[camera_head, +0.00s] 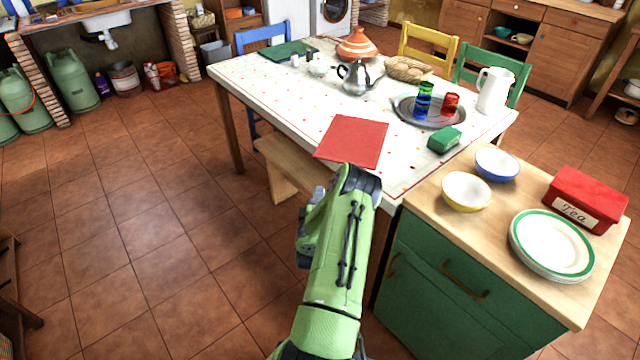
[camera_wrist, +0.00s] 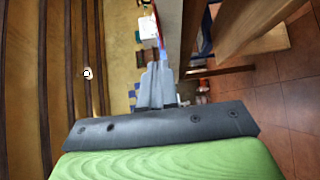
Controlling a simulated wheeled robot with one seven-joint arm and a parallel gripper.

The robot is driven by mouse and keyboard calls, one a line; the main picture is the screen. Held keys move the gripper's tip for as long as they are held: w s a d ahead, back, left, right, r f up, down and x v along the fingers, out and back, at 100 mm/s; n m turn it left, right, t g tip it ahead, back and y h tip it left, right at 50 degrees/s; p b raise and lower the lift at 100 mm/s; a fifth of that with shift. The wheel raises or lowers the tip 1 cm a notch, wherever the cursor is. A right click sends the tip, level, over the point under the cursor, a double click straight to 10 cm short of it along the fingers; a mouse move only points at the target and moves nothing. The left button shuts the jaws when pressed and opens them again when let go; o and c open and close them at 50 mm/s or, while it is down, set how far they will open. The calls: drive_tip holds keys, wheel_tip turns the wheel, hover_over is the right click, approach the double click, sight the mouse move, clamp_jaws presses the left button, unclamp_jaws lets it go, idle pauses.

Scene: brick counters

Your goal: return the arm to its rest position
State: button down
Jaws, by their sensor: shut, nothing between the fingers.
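My green arm reaches forward from the bottom of the head view, its far end in front of the near edge of the white table (camera_head: 300,95). The wrist view looks sideways at the room, with the table edge and a wooden bench (camera_wrist: 262,38) close on the right side.
A red mat (camera_head: 351,140) lies on the table just beyond my arm. To the right, a green cabinet (camera_head: 470,290) bears bowls, plates (camera_head: 552,245) and a red tea tin (camera_head: 586,198). A bench (camera_head: 285,165) stands at the table's near side. The tiled floor at left is clear.

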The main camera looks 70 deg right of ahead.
idle(0.6)
drive_tip(key=w+a+r+t+y+p, duration=0.25)
drive_tip(key=w+a+r, duration=0.25)
drive_tip(key=w+r, duration=0.3)
drive_tip(key=w+a+r+t+y+p, duration=0.15)
drive_tip(key=w+a+r+y, duration=0.25)
drive_tip(key=w+r, duration=0.45)
drive_tip(key=w+a+r+y+p, duration=0.2)
drive_tip(key=a+r+y, duration=0.1)
drive_tip(key=a+r, duration=0.65)
drive_tip(key=s+a+r+m+g+y+p, duration=0.1)
drive_tip(key=s+a+r+y+p, duration=0.2)
drive_tip(key=a, duration=0.6)
drive_tip(key=s+a+r+m+y, duration=0.1)
drive_tip(key=s+a+r, duration=0.3)
drive_tip(key=a, duration=0.6)
drive_tip(key=s+a+r+g+y+p, duration=0.1)
drive_tip(key=s+a+r+y, duration=0.1)
drive_tip(key=s+a, duration=0.3)
drive_tip(key=s+a+r+m+g+y+p, duration=0.1)
drive_tip(key=s+a+r+g, duration=0.1)
drive_tip(key=s+a, duration=0.4)
drive_tip(key=s, duration=0.4)
drive_tip(key=shift+s+m+y, duration=0.3)
drive_tip(key=shift+y, duration=0.05)
